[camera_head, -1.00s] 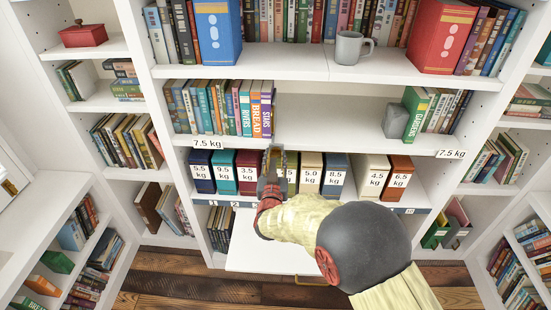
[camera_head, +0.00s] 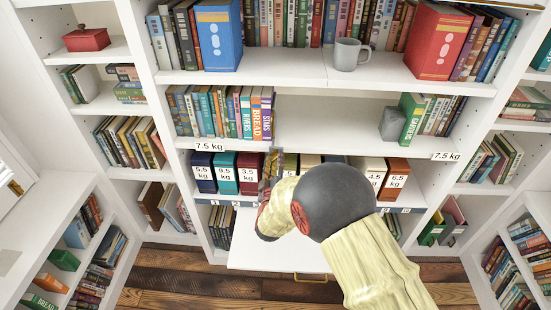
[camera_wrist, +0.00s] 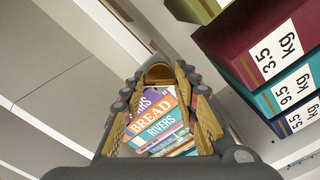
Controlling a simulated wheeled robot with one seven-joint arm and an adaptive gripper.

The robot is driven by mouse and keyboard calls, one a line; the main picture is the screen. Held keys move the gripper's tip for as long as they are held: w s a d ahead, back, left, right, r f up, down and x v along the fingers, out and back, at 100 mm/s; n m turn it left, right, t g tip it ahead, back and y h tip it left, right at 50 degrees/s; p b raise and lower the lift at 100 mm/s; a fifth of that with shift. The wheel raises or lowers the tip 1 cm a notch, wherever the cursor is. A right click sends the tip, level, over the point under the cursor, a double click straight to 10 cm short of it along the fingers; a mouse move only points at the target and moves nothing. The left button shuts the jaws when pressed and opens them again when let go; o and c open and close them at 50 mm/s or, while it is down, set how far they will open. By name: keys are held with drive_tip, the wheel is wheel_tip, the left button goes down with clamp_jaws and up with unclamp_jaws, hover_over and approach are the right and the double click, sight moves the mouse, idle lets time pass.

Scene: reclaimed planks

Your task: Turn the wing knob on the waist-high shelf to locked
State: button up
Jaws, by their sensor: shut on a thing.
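My gripper (camera_head: 275,158) is at the front of the waist-high shelf (camera_head: 418,190), just right of the maroon 3.5 kg box. In the wrist view its two yellow-padded fingers (camera_wrist: 160,85) come together around a small brass-coloured rounded piece (camera_wrist: 158,72). I take this piece to be the wing knob; most of it is hidden between the fingertips, and its angle and any locked mark cannot be read. In the head view my gripper and arm cover that spot.
Numbered weight boxes (camera_head: 226,172) stand in a row; the maroon 3.5 kg box (camera_wrist: 262,40) is close on the right in the wrist view. Books (camera_head: 256,112) and a grey block (camera_head: 394,123) stand on the shelf above. A white drawer front (camera_head: 262,258) juts out below.

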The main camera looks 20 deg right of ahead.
drive_tip(key=n+p, duration=0.1)
drive_tip(key=n, duration=0.2)
drive_tip(key=shift+n+p, duration=0.3)
drive_tip(key=shift+n, duration=0.1)
drive_tip(key=n+p, duration=0.1)
drive_tip(key=n, duration=0.3)
drive_tip(key=shift+p, duration=0.3)
drive_tip(key=shift+n, duration=0.3)
drive_tip(key=o, duration=1.2)
drive_tip(key=shift+c, duration=0.2)
drive_tip(key=v, duration=1.2)
